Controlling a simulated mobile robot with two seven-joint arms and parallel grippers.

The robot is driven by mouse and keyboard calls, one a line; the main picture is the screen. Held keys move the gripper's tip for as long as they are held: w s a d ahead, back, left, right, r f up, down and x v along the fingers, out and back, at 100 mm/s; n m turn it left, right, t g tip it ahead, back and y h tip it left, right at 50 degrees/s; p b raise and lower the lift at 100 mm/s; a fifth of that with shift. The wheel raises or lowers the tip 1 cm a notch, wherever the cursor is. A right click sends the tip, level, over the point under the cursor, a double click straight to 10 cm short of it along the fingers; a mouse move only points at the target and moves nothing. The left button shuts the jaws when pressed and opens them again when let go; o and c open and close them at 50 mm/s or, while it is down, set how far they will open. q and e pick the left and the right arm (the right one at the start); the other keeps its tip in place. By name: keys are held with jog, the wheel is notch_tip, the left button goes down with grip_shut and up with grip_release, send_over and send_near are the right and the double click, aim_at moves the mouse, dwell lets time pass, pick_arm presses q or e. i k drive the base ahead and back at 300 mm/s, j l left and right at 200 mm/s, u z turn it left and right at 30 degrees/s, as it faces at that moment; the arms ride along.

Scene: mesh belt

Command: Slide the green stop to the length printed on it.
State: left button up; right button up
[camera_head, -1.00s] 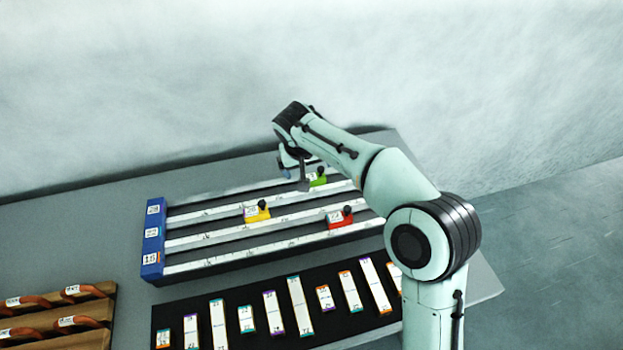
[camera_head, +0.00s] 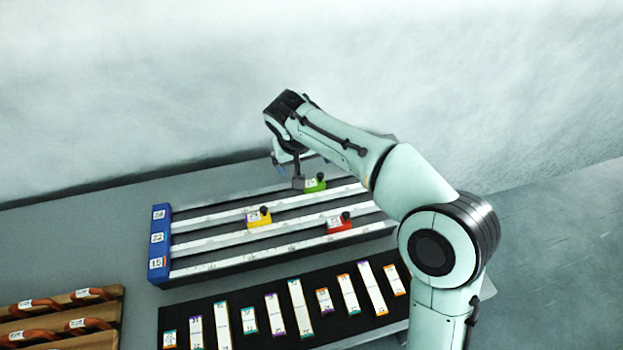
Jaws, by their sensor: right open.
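The green stop (camera_head: 316,184) sits on the farthest white rail, with a dark knob and a small white label too small to read. My right gripper (camera_head: 298,184) is at the left side of the green stop, its fingers pointing down. It is open; I cannot tell whether it touches the stop. The rail unit has a blue end block (camera_head: 161,243) on the left with several printed labels. My left gripper is out of view.
A black mat (camera_head: 250,339) with several white strips with coloured ends lies in front of the rails. A wooden rack (camera_head: 105,338) with orange-brown handled pieces is at the lower left. A pale wall stands behind the grey table (camera_head: 135,190). The farthest rail is clear left of my gripper.

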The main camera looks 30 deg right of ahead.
aim_at(318, 184)
jog(key=k, duration=1.5)
